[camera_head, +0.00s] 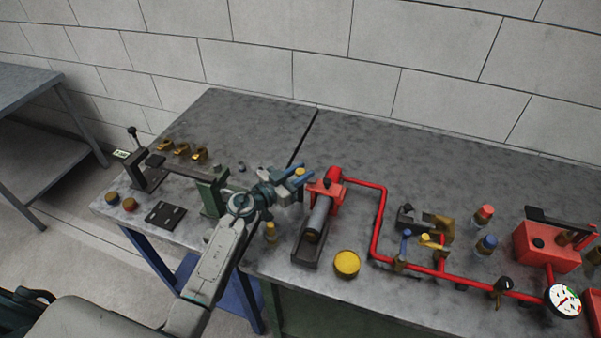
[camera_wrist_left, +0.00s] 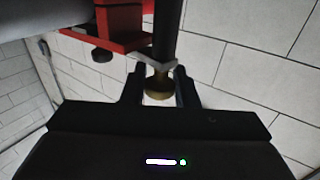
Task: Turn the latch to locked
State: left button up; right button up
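My left gripper (camera_head: 297,173) is over the table, just left of the red pump bracket (camera_head: 325,192). In the left wrist view the fingers of the gripper (camera_wrist_left: 159,88) stand on either side of the brass knob (camera_wrist_left: 158,82), with narrow gaps visible. The knob sits at the end of a dark rod (camera_wrist_left: 166,35) beside a red bracket (camera_wrist_left: 118,22). I cannot tell for certain which part is the latch or how it is turned. My right gripper is not in view.
Red piping (camera_head: 379,225) runs to the right towards a white gauge (camera_head: 563,301) and a red box (camera_head: 545,246). A yellow cap (camera_head: 346,264) lies in front of the pump. A black lever (camera_head: 134,138) stands at the left. The table's back is clear.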

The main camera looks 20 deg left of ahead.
pick_arm(q)
jog(key=shift+r+m+g+h+p, duration=0.15)
jog(key=shift+m+g+h+p, duration=0.25)
jog(key=shift+m+h+p, duration=0.15)
jog(key=shift+m+g+h, duration=0.95)
jog(key=shift+g+h, duration=0.15)
jog(key=shift+h, duration=0.15)
jog(key=o, duration=1)
jog(key=shift+c, duration=0.2)
jog(key=shift+s, duration=0.1)
